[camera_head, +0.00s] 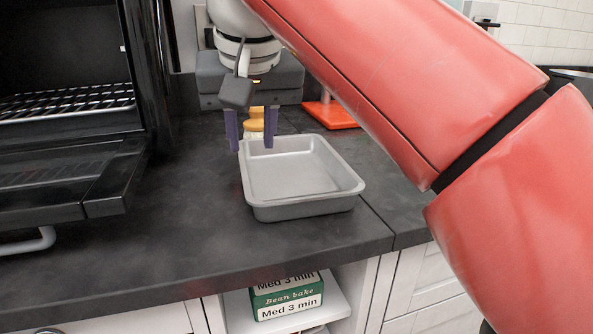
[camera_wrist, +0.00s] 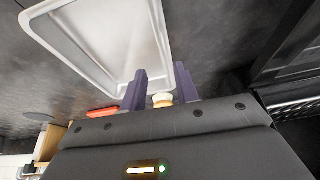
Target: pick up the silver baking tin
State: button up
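The silver baking tin (camera_head: 300,178) is a square, shallow pan lying upright on the dark counter. It looks empty. In the wrist view the tin (camera_wrist: 100,32) fills the upper left. My gripper (camera_head: 251,146) is over the tin's far left corner in the head view, its two purple fingers pointing down and spread apart with nothing held between them. In the wrist view the fingertips of my gripper (camera_wrist: 160,84) are just beside the tin's edge. I cannot tell whether a finger touches the rim.
An open black oven (camera_head: 70,130) stands left of the tin. A small yellow-topped item (camera_head: 254,124) is behind my fingers. An orange object (camera_head: 330,114) lies behind the tin. A green box (camera_head: 287,297) sits on a shelf below. Counter is clear in front left.

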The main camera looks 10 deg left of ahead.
jog(key=x, duration=0.2)
jog(key=b+x, duration=0.1)
jog(key=x, duration=0.1)
jog(key=b+x, duration=0.1)
jog(key=x, duration=0.1)
jog(key=shift+s+a+f, duration=0.15)
jog(key=shift+a+f, duration=0.2)
jog(key=shift+r, duration=0.1)
grip_shut()
